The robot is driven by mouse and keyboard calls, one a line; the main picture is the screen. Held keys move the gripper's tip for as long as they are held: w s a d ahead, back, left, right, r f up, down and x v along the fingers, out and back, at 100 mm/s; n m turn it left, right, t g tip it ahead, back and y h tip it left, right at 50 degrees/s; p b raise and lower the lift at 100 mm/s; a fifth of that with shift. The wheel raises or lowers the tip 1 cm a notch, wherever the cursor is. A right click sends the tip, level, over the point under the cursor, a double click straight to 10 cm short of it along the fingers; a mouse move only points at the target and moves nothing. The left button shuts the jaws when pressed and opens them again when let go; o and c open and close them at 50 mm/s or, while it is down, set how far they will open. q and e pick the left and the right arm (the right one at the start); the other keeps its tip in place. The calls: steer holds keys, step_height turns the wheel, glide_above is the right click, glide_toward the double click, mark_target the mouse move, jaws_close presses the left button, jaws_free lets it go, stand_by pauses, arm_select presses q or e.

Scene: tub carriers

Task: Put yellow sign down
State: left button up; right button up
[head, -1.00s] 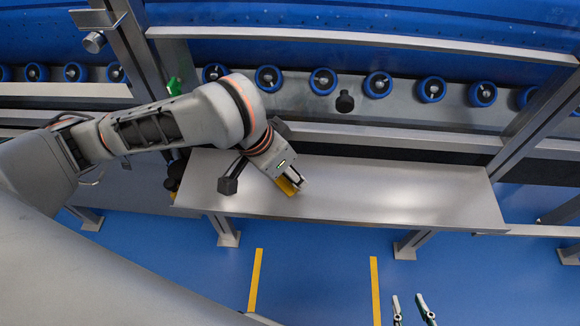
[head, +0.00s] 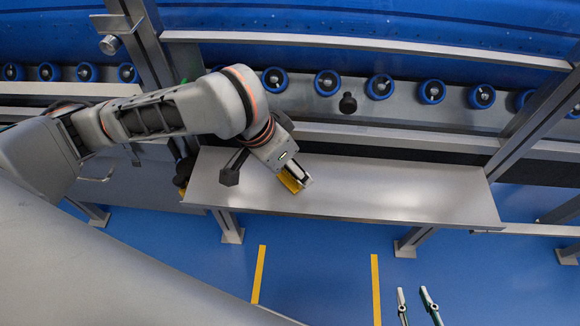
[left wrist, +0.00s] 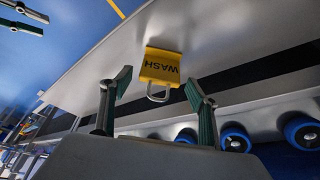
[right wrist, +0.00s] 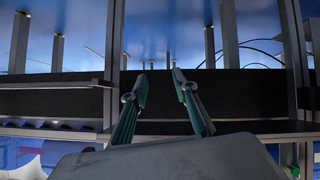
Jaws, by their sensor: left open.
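The yellow sign (left wrist: 160,66) reads "WASH" and has a metal loop handle. In the left wrist view it is on or just over the grey metal shelf (left wrist: 100,85); I cannot tell if it touches. My left gripper (left wrist: 158,80) is open, with a finger on each side of the handle and neither visibly touching it. In the head view the left gripper (head: 297,180) is over the shelf's left part and mostly hides the sign (head: 290,183). My right gripper (head: 416,294) is open and empty over the blue floor, and its parted fingers show in the right wrist view (right wrist: 160,80).
The shelf (head: 400,195) is bare to the right of the left gripper. Behind it runs a rail with blue rollers (head: 380,86) and a small black knob (head: 348,103). Slanted metal posts (head: 535,120) flank the shelf. Yellow stripes (head: 376,290) mark the floor.

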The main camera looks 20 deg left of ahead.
arm_select(q)
steer(key=p+v, duration=0.5)
steer(key=v, duration=0.4)
steer(key=shift+s+r, duration=0.2)
steer(key=shift+r, duration=0.15)
arm_select(e)
steer(key=shift+s+d+r, duration=0.2)
steer(key=shift+s+r, duration=0.4)
steer(key=shift+r, duration=0.2)
